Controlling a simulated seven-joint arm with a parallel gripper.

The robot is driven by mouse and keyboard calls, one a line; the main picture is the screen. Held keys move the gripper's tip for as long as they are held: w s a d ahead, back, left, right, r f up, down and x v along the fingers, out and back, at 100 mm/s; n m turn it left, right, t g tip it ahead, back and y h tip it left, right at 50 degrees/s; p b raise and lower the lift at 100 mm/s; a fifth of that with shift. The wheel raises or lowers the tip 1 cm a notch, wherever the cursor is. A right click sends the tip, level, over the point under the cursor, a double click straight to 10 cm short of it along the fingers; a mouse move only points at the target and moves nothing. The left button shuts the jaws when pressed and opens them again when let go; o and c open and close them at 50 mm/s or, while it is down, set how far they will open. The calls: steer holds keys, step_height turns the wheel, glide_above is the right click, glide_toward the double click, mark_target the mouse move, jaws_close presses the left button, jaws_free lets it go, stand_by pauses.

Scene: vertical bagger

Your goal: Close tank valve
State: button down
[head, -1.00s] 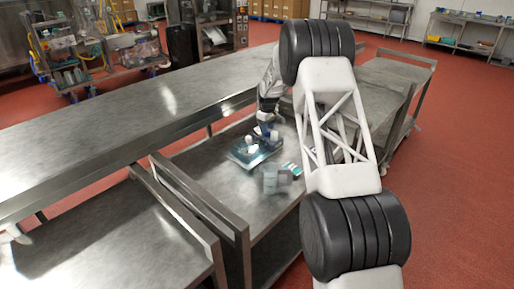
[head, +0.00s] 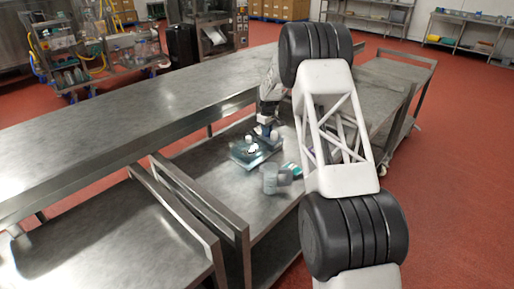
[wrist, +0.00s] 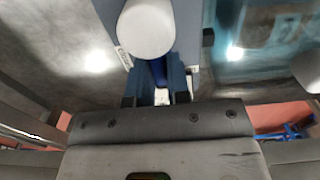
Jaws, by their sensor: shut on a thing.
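In the head view my gripper (head: 264,131) is low over the lower steel table, at a small blue-grey unit (head: 247,154) with a white round cap. In the wrist view the cap (wrist: 146,28) stands above a blue-grey body, just beyond my gripper (wrist: 160,82). The fingers are shut on a narrow dark blue part (wrist: 159,70), seemingly the valve handle. The fingers and the cap hide much of it. I cannot tell how far the valve is turned.
A translucent grey jar (head: 270,180) and a small teal packet (head: 291,170) lie near the unit. A long raised steel worktop (head: 120,125) runs along the left. A metal side frame (head: 205,205) stands in front. Bare table lies left of the unit.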

steer(key=shift+m, duration=2.5)
